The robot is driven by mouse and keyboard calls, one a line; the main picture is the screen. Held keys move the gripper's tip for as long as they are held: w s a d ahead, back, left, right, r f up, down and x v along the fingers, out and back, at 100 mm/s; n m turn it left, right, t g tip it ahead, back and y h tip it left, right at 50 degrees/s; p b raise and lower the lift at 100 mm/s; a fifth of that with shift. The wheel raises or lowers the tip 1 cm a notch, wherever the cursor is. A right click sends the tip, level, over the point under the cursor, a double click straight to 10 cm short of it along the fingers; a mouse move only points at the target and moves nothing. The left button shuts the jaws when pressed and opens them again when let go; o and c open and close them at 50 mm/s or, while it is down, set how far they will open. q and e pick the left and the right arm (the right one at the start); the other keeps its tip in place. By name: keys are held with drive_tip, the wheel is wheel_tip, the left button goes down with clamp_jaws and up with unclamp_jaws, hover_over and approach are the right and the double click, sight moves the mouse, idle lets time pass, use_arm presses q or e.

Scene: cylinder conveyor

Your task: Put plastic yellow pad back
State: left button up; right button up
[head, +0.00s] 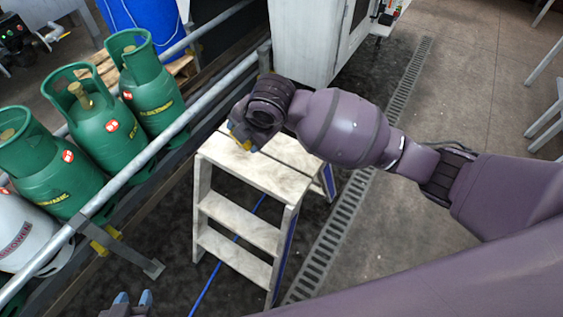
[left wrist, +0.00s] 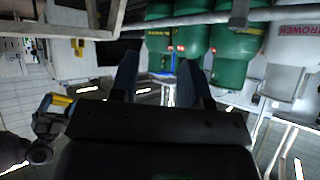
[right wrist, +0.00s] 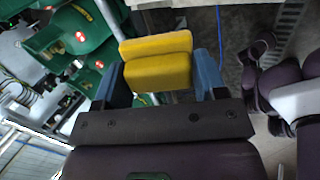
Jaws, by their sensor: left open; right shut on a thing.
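The yellow plastic pad (right wrist: 157,63) is held between the blue fingers of my right gripper (right wrist: 170,85) in the right wrist view. In the head view, my right gripper is above the top of the step ladder, with only a little yellow showing. The pad also shows small at the left of the left wrist view (left wrist: 61,100). My left gripper (head: 131,300) is at the bottom edge of the head view. Its fingers (left wrist: 157,85) are apart and empty in the left wrist view.
A pale step ladder (head: 238,208) stands below my right gripper. A metal rail (head: 150,152) runs in front of green gas cylinders (head: 148,88) at the left. A white cabinet (head: 305,40) stands behind. A floor grate (head: 330,240) runs along the right of the ladder.

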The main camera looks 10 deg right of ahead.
drive_tip(key=w+d+n+g+h, duration=0.1)
drive_tip(key=w+d+g+h, duration=0.1)
drive_tip(key=d+g, duration=0.15)
drive_tip(key=r+g+h+b, duration=0.1)
drive_tip(key=r+h+b, duration=0.1)
hover_over(281, 165)
wheel_tip(281, 165, down, 14)
drive_tip(key=b, duration=0.2)
drive_tip(key=shift+r+b, duration=0.25)
drive_tip(key=shift+b, duration=0.1)
drive_tip(key=shift+f, duration=0.35)
wheel_tip(281, 165, down, 5)
drive_tip(key=shift+f+b, duration=0.2)
drive_tip(key=shift+b, duration=0.6)
drive_tip(key=shift+f, duration=0.25)
drive_tip(key=shift+r, duration=0.15)
drive_tip(key=o, duration=0.8)
drive_tip(key=shift+o, duration=0.2)
use_arm(q)
drive_tip(key=shift+d+f+p, duration=0.15)
drive_tip(key=shift+f+p, duration=1.35)
drive_tip(key=shift+p, duration=0.15)
use_arm(e)
wheel_tip(281, 165, up, 12)
